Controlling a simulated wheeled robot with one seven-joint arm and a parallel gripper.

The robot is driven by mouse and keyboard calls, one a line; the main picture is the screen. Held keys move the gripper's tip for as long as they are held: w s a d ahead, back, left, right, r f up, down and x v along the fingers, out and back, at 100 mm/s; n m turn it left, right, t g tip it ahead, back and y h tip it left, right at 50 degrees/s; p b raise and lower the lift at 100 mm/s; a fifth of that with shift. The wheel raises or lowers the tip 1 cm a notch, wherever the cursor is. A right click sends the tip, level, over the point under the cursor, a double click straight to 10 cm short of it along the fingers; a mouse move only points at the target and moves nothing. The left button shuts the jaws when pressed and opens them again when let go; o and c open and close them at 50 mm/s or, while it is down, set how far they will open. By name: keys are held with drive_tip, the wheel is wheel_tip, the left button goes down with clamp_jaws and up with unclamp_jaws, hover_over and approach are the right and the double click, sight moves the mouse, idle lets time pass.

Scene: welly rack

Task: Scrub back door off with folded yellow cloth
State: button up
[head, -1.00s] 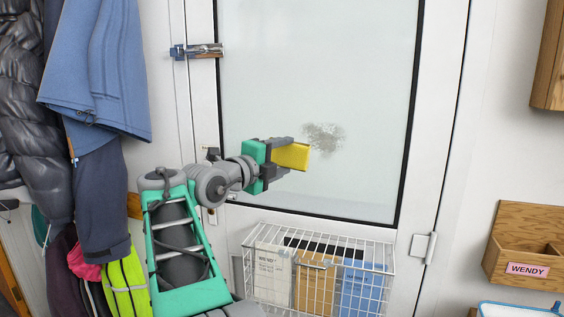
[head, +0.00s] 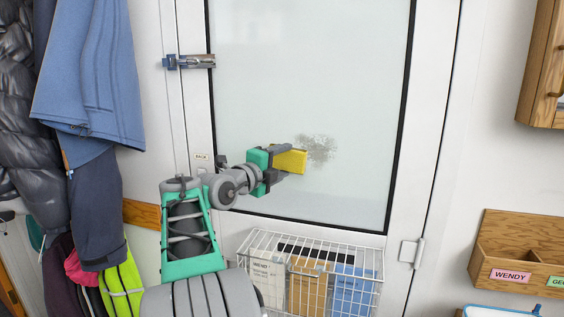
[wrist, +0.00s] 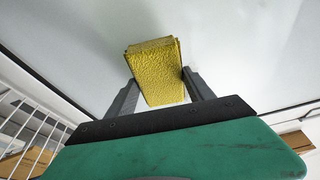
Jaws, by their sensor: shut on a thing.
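The back door (head: 300,60) has a white frame and a large frosted pane with a black edge. A grey-brown speckled dirt patch (head: 317,149) marks the lower middle of the pane. My gripper (head: 285,160) is shut on the folded yellow cloth (head: 290,161), which sits just left of and below the patch's middle and overlaps its left edge in the head view. In the wrist view the cloth (wrist: 157,72) stands between both fingers, its far end close to the pane. I cannot tell whether it touches the pane.
A white wire basket (head: 262,243) with labelled post hangs low on the door, below my arm. Coats (head: 90,80) hang at the left. A metal bolt (head: 190,62) and a hinge (head: 411,252) sit on the door frame. A wooden rack (head: 490,258) is on the right wall.

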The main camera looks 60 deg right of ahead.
drive_tip(key=shift+w+d, duration=0.1)
drive_tip(key=shift+d, duration=0.55)
